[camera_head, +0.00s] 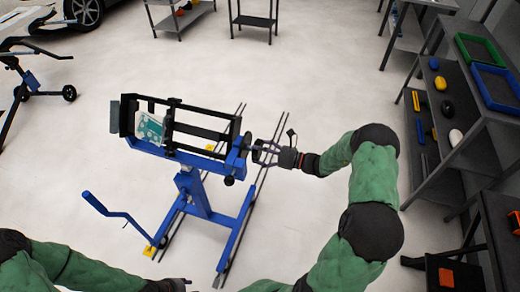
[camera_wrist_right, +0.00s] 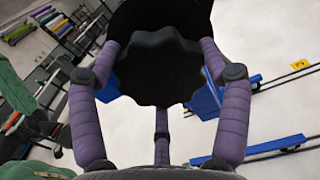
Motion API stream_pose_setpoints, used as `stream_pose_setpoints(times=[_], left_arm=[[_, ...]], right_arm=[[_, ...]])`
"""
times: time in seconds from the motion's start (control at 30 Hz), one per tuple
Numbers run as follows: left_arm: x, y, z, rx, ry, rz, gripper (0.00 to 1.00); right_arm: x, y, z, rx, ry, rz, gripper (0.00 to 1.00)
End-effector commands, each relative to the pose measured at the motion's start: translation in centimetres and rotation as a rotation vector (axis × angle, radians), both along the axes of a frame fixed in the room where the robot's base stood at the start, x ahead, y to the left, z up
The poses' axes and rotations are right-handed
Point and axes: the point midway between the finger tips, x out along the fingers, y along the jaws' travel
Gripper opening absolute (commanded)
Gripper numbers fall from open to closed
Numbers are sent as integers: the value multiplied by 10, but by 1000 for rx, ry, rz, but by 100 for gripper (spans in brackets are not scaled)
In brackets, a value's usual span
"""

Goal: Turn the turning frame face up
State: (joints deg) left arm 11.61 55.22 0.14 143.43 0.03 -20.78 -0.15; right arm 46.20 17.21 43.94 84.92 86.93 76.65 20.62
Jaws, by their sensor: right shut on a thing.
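The turning frame (camera_head: 216,133) is a long black open frame on a blue stand (camera_head: 196,196), in the middle of the head view. A white and teal panel (camera_head: 150,127) sits at its left part. My right gripper (camera_head: 262,151) is at the frame's right end. In the right wrist view its purple fingers are closed around a dark knob (camera_wrist_right: 157,68) with a scalloped edge, which hides most of the frame there. My left gripper (camera_head: 172,285) is low at the bottom edge of the head view, away from the frame, and its fingers are unclear.
A dark shelf (camera_head: 458,115) with blue and green trays stands at right. Another blue stand (camera_head: 28,80) and a car wheel are at the upper left. Open floor lies between.

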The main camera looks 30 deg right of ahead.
Motion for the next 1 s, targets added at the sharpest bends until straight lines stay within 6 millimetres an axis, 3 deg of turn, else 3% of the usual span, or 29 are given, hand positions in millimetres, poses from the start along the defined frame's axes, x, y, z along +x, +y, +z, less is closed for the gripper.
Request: stream_pose_setpoints(times=[1.0], left_arm=[[0, 0, 56, 0, 0, 0, 40]], right_arm=[[-4, 4, -5, 387, 343, 1, 18]])
